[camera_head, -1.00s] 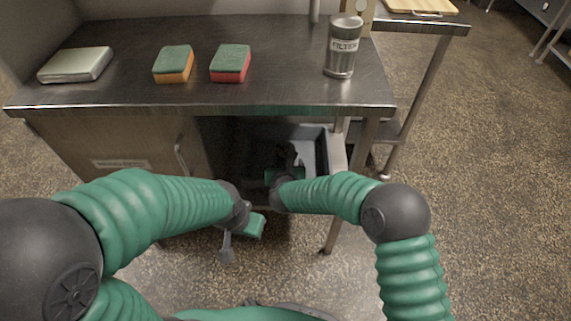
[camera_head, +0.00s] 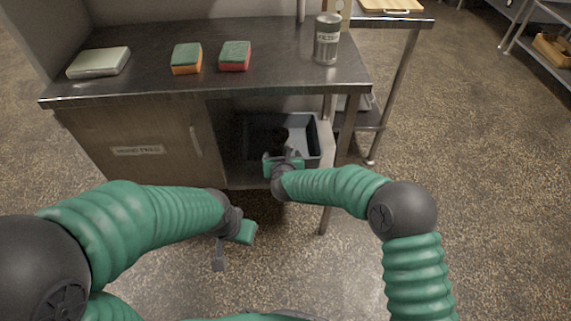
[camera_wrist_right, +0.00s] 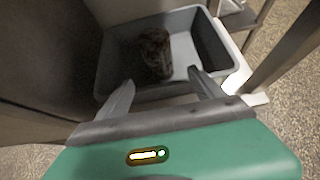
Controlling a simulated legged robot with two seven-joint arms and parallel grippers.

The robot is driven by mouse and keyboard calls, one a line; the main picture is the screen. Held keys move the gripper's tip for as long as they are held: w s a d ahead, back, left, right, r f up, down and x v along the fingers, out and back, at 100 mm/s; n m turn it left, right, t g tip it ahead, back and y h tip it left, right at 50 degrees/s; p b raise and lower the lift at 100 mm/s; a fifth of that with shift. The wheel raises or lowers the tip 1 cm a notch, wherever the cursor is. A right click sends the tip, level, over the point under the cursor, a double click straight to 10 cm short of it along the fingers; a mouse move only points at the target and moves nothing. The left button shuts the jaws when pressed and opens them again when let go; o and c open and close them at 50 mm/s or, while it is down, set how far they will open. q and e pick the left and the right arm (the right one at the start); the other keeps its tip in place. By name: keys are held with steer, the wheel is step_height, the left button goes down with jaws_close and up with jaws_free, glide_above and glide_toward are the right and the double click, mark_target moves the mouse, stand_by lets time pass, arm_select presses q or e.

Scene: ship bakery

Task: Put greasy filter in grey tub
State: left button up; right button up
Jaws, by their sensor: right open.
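The grey tub (camera_head: 312,139) stands on the open shelf under the steel counter; it also shows in the right wrist view (camera_wrist_right: 219,57). A brown, grimy cylinder (camera_wrist_right: 156,52), which looks like the greasy filter, is inside the tub, apart from my fingers. Whether it stands straight or leans I cannot tell. My right gripper (camera_head: 289,158) is at the tub's near side, open and empty; its fingers point toward the tub in the right wrist view (camera_wrist_right: 160,92). My left gripper (camera_head: 227,250) hangs low in front of the cabinet, its jaw opening unclear.
A metal canister marked FILTER (camera_head: 327,40) stands at the counter's right. Two sponges, orange-green (camera_head: 186,59) and red-green (camera_head: 235,56), and a pale flat block (camera_head: 99,62) lie on the counter (camera_head: 270,75). A cabinet door (camera_head: 150,145) closes the left; table legs stand right of the tub.

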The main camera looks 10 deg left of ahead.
steer(key=s+d+r+n+g, duration=0.2)
steer(key=s+d+n, duration=0.2)
steer(key=d+n, duration=0.5)
steer(key=s+d+r+n+g, duration=0.15)
steer(key=s+d+n, duration=0.25)
steer(key=d+n, duration=0.5)
steer(key=s+d+n+g+h, duration=0.3)
steer(key=s+d+n+g, duration=0.1)
steer(key=s+d+n, duration=1)
steer(key=s+d, duration=0.4)
steer(key=s, duration=0.4)
steer(key=shift+f+n+g, duration=0.3)
steer(key=shift+f+g, duration=0.05)
steer(key=shift+f, duration=0.05)
